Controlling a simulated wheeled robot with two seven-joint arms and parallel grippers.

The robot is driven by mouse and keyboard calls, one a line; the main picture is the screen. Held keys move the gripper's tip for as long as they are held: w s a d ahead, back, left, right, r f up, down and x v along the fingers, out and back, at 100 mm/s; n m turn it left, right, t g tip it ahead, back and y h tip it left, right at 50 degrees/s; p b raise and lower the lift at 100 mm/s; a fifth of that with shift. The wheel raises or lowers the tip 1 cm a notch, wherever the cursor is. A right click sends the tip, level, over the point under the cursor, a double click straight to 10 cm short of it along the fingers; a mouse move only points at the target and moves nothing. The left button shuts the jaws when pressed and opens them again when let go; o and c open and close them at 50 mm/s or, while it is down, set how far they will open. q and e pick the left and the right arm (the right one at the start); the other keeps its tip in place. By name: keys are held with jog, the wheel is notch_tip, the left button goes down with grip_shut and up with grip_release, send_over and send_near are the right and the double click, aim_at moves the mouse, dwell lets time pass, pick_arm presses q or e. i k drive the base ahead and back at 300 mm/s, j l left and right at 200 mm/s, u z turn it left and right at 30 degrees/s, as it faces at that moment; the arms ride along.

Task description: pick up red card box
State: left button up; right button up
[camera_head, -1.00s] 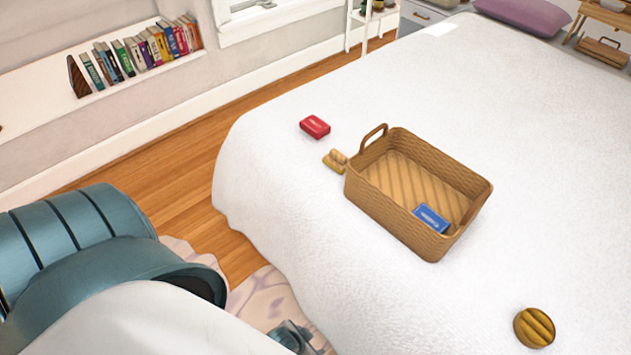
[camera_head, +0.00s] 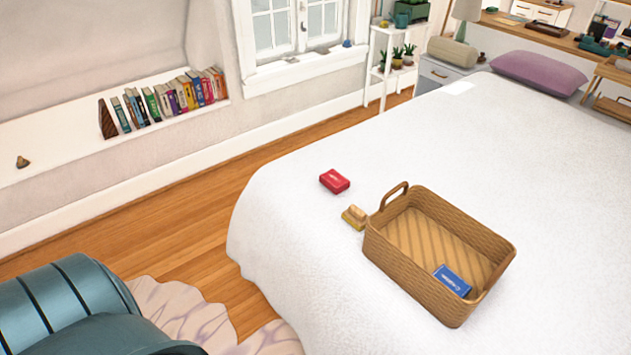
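The red card box (camera_head: 334,181) lies flat on the white bed (camera_head: 300,250), near the bed's left edge and beyond the basket. Nothing touches it. No gripper is in view. A teal arm part of mine (camera_head: 70,310) shows at the lower left, well apart from the box.
A wicker basket (camera_head: 400,274) with a blue card box (camera_head: 453,281) inside stands on the bed. Wooden floor (camera_head: 190,205) runs along the bed's left side. Books (camera_head: 172,97) stand on a wall ledge.

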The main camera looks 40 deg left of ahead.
aim_at(334, 181)
jog(key=i+j+u, duration=0.1)
jog(key=u, duration=0.6)
jog(key=i+j+u, duration=0.2)
jog(key=i, duration=0.25)
jog(key=k+j+z, duration=0.55)
jog(key=j+z, duration=0.25)
jog(key=k, duration=0.05)
